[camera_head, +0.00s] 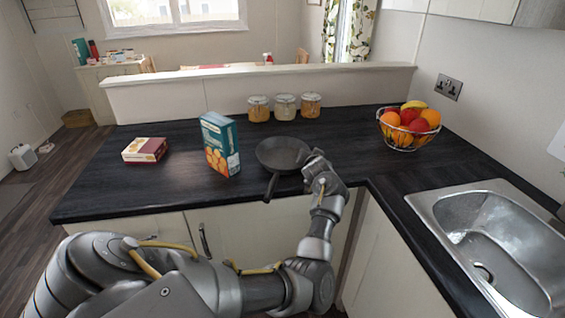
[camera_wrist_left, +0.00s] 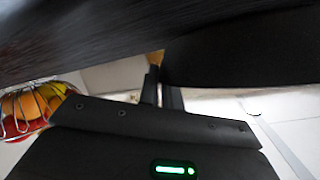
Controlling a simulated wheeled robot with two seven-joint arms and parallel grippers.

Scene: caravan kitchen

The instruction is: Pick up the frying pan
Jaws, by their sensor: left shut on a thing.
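The dark frying pan (camera_head: 281,154) is at the middle of the black worktop, near its front edge, with its handle pointing toward me. In the left wrist view the pan (camera_wrist_left: 240,55) is a dark shape at upper right. My left gripper (camera_head: 311,160) is at the pan's right rim, shut on it. In the left wrist view the fingers (camera_wrist_left: 162,85) are close together at the pan's edge. I cannot tell whether the pan is clear of the worktop. My right gripper is in neither view.
A blue-green box (camera_head: 219,145) stands close left of the pan, and a red box (camera_head: 145,150) lies further left. Several jars (camera_head: 285,107) stand behind. A wire fruit bowl (camera_head: 408,128) and a steel sink (camera_head: 490,235) are to the right. Worktop (camera_head: 345,155) is bare before the bowl.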

